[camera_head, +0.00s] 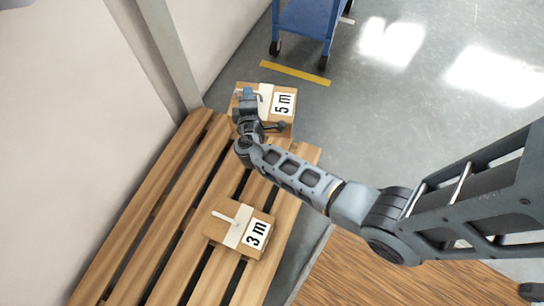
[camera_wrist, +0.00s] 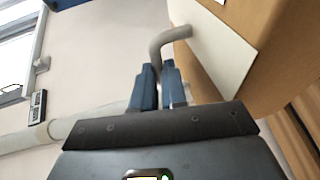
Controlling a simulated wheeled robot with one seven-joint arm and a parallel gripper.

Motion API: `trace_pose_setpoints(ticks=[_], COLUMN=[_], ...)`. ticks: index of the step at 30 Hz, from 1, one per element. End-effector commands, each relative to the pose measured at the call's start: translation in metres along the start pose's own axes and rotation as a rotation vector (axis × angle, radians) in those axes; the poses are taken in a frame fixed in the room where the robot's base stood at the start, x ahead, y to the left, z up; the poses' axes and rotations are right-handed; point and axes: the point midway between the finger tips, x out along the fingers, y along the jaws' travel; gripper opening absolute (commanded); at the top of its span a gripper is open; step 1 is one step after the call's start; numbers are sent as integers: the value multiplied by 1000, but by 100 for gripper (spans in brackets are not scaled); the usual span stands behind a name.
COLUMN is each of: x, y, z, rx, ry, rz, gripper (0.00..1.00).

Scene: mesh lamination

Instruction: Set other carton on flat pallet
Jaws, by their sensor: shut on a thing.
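The brown carton marked "5 m" (camera_head: 284,104) is at the far end of the flat wooden pallet (camera_head: 160,222). It has a white band and a handle on its face. My gripper (camera_head: 247,97) is shut on this handle; the wrist view shows the blue fingers (camera_wrist: 158,82) closed around the grey bent handle (camera_wrist: 168,38), with the carton (camera_wrist: 278,40) close on the right. My arm hides part of the carton, and I cannot tell whether its underside touches the pallet. A second carton marked "3 m" (camera_head: 240,228) lies on the pallet's near part.
A blue cart (camera_head: 304,22) stands beyond the pallet, behind a yellow floor stripe (camera_head: 294,73). A pale wall and a post (camera_head: 172,52) border the pallet on the left. Grey floor (camera_head: 410,110) on the right is open.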

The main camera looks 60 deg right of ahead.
Motion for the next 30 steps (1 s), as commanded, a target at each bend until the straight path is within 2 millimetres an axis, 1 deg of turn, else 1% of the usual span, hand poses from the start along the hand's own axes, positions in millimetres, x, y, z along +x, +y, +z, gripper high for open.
trace_pose_setpoints(ticks=[1, 3, 6, 10, 15, 17, 20, 30], x=[12, 21, 32, 41, 44, 41, 28, -27], y=[-24, -38, -52, -65, -71, -75, -87, -141], z=[8, 19, 31, 44, 50, 50, 46, 29], rx=[10, 18, 31, 40, 46, 45, 43, 44], ry=[-40, -89, -149, -204, -235, -238, -236, -235], rz=[4, 5, 7, 8, 8, 8, 7, 7], gripper=[0, 0, 0, 0, 0, 0, 0, 0])
